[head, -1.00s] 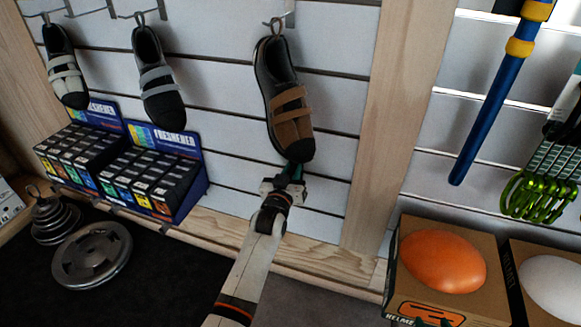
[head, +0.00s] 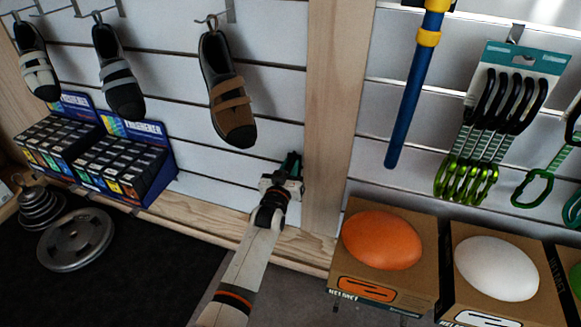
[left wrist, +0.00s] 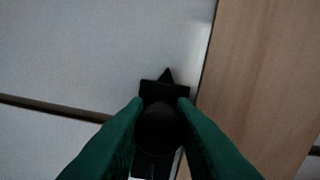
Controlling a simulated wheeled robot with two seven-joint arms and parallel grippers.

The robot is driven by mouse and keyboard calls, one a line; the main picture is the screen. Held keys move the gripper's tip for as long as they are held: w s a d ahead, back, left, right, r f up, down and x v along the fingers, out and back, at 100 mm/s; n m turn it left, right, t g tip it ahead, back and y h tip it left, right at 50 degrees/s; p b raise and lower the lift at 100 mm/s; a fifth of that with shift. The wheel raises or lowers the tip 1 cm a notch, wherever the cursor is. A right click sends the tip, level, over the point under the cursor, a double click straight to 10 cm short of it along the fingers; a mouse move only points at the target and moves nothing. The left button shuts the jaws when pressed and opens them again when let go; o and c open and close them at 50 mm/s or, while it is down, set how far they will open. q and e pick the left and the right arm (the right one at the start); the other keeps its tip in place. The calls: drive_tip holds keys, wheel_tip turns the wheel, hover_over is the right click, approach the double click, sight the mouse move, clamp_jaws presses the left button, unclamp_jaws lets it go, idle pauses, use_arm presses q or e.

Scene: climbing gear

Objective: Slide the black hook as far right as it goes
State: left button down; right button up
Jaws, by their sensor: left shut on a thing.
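The black hook (left wrist: 162,92) shows in the left wrist view, dark and with a pointed tip, against the white slatted wall panel. My left gripper (left wrist: 160,112) has its green fingers on both sides of the hook and is shut on it. The wooden post (left wrist: 262,60) stands close to the right of the hook, with a narrow strip of white panel between them. In the head view my left gripper (head: 291,165) is at the wall, just left of the wooden post (head: 333,120). There the hook is hidden by the gripper or too small to tell. My right gripper is not in view.
A brown-strapped shoe (head: 228,92) hangs above and left of the gripper. Boxes of freshener (head: 125,165) stand at the left. Right of the post are a blue pole (head: 410,100), green carabiners (head: 465,180) and a boxed orange helmet (head: 382,240).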

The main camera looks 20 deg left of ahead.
use_arm(q)
drive_tip(key=c, duration=1.2)
unclamp_jaws()
drive_tip(key=s+p, duration=0.3)
drive_tip(key=s, duration=0.9)
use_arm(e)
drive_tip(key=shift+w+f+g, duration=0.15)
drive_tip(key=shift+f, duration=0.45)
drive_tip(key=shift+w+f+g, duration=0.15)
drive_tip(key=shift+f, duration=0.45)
use_arm(q)
drive_tip(key=shift+d, duration=0.1)
